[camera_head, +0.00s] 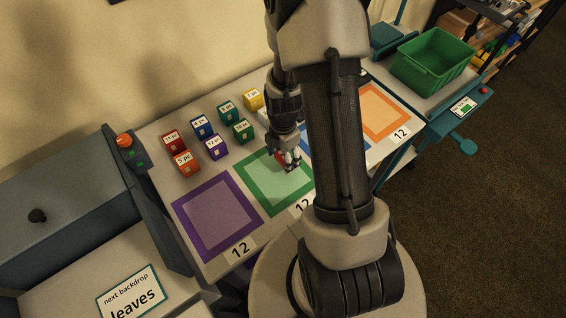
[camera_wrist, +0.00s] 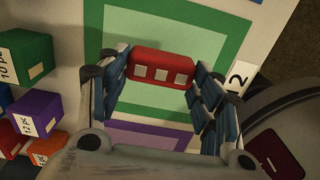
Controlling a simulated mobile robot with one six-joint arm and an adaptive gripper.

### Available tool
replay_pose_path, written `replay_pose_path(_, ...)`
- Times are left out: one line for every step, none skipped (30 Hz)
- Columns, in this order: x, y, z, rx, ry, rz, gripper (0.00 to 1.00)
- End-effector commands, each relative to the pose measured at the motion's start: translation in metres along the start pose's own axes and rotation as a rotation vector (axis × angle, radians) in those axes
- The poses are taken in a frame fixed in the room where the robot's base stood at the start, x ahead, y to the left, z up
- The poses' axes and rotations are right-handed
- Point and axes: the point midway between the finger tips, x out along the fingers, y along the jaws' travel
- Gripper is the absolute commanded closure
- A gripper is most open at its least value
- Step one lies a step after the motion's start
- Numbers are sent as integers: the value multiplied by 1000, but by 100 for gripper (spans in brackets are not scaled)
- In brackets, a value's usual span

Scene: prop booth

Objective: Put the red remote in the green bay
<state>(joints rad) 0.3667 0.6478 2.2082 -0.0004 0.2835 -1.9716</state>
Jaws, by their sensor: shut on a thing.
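My gripper (camera_head: 289,163) is shut on the red remote (camera_wrist: 163,69), a small red block with three pale square buttons. The remote sits between the blue-padded fingers in the wrist view (camera_wrist: 162,72). In the head view only a bit of red shows between the fingertips. The green bay (camera_head: 278,187) is a pale green square with a dark green border, flat on the table. Its border also shows in the wrist view (camera_wrist: 92,35). The gripper and the remote are over this bay, toward its far right part in the head view. I cannot tell whether the remote touches the surface.
A purple bay (camera_head: 219,216) lies left of the green one. A blue bay, partly hidden by my arm, and an orange bay (camera_head: 385,110) lie right. Several small labelled boxes (camera_head: 215,147) stand behind the bays. A green bin (camera_head: 432,60) stands at the far right.

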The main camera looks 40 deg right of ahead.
Motion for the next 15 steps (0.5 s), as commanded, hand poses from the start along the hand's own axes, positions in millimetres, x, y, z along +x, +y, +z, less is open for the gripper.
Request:
replay_pose_path(10,-1,0,0,1,-3,65)
replay_pose_path(15,-1,0,0,2,-4,65)
replay_pose_path(22,-1,0,0,2,-4,65)
replay_pose_path(27,-1,0,0,2,-4,65)
replay_pose_path(31,-1,0,0,1,-3,65)
replay_pose_path(34,-1,0,0,1,-3,65)
replay_pose_path(36,-1,0,0,1,-3,65)
replay_pose_path(36,-1,0,0,1,-2,65)
replay_pose_path(36,0,0,0,1,-1,65)
replay_pose_path(35,0,0,0,0,-1,65)
replay_pose_path(35,0,0,0,0,-1,65)
replay_pose_path(34,0,0,0,0,-1,65)
replay_pose_path(34,0,0,0,0,-1,65)
replay_pose_path(35,0,0,0,0,-1,65)
replay_pose_path(35,0,0,0,0,-1,65)
